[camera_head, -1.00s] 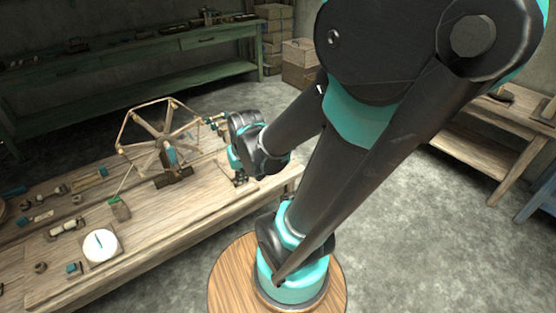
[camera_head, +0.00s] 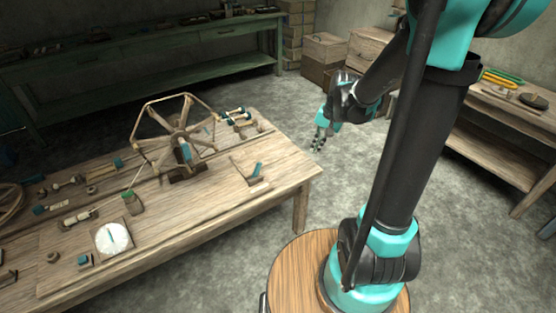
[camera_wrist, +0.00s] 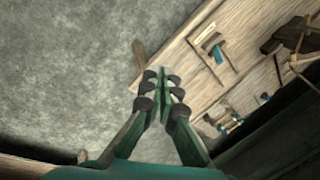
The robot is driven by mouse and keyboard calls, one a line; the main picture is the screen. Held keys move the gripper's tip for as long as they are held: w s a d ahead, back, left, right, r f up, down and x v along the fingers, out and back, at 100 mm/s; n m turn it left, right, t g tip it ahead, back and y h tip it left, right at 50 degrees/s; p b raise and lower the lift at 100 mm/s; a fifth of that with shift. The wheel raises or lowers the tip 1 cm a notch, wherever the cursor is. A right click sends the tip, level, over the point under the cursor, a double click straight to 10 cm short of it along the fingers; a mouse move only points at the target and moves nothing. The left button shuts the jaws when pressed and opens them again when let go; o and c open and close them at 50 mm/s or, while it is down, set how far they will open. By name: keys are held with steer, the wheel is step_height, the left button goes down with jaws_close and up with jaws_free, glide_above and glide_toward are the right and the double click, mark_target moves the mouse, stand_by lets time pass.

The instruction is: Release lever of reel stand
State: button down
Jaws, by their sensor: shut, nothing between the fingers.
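The reel (camera_head: 172,135), a spoked wooden wheel, stands on a dark support near the middle of the table. A small teal lever (camera_head: 257,170) sits on a wooden base near the table's right end, tilted. I cannot tell for sure that it belongs to the reel stand. The lever also shows in the wrist view (camera_wrist: 217,52), with the reel partly in view (camera_wrist: 302,62) at the right edge. My gripper (camera_head: 319,143) is shut and empty, off the table's right end and apart from the lever. In the wrist view its fingertips (camera_wrist: 160,92) are together.
The wooden table (camera_head: 215,208) also holds a round white dial (camera_head: 112,238), a small green-topped block (camera_head: 131,202) and several tools. A green bench (camera_head: 150,70) stands behind, with wooden crates (camera_head: 325,50) at the back. The floor (camera_head: 340,190) around my gripper is clear.

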mark_target(256, 171)
steer(key=w+a+f+m+g+y, duration=0.2)
steer(key=w+a+f, duration=0.3)
steer(key=w, duration=0.4)
steer(key=w+a+f+m+g+y, duration=0.2)
steer(key=w+a+f+m+g, duration=0.1)
steer(key=w+f, duration=0.5)
steer(key=w+a+m, duration=0.1)
steer(key=w+a, duration=0.1)
steer(key=shift+w+f+m+g, duration=0.15)
steer(key=shift+w+m+g, duration=0.15)
steer(key=x, duration=1)
steer(key=shift+s+f, duration=0.1)
steer(key=shift+f, duration=0.05)
steer(key=shift+s+a+r, duration=0.45)
steer(key=shift+a+r, duration=0.05)
steer(key=shift+a, duration=0.2)
steer(key=shift+s+a+r, duration=0.45)
steer(key=shift+a+r, duration=0.1)
steer(key=shift+a, duration=0.15)
